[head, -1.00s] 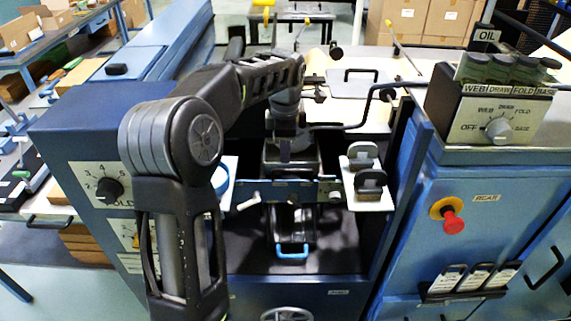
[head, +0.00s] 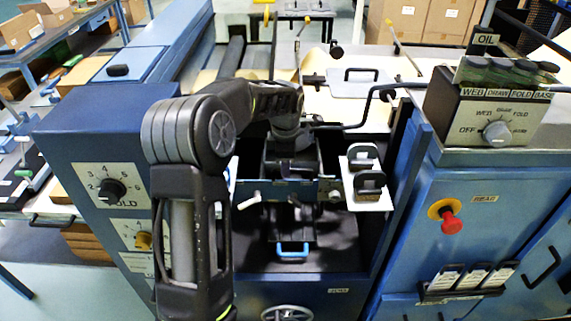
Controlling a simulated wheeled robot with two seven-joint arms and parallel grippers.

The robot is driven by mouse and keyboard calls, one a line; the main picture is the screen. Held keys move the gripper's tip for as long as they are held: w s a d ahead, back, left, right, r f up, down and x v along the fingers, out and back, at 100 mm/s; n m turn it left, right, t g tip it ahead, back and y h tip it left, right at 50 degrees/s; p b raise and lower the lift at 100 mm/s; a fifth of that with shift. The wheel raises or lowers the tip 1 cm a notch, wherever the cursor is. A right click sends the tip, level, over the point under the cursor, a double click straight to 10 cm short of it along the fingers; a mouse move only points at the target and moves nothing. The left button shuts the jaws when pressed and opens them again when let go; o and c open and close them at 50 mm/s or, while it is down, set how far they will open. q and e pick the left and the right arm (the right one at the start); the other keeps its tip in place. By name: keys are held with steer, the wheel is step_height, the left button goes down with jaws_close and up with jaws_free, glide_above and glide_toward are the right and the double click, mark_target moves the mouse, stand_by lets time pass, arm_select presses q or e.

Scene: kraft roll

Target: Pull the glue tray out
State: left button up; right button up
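My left arm reaches in from the lower left and bends over into the machine's open bay. My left gripper (head: 290,168) points down into the bay, behind and partly over the blue crossbar (head: 263,190). Its fingertips are dark against a dark background, so I cannot tell whether they are open or shut. A blue handle (head: 292,251) shows low at the front of the bay, on a dark part that looks like the glue tray (head: 291,238). The gripper appears above and behind this handle, apart from it. My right gripper is not in view.
A white ledge with two dark knobbed blocks (head: 368,182) sits right of the bay. A bent black bar (head: 372,100) crosses behind. A blue cabinet (head: 480,215) with a red button (head: 452,223) stands right. A dial panel (head: 112,188) is on the left.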

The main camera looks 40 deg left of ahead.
arm_select(q)
jaws_close()
stand_by(1.1)
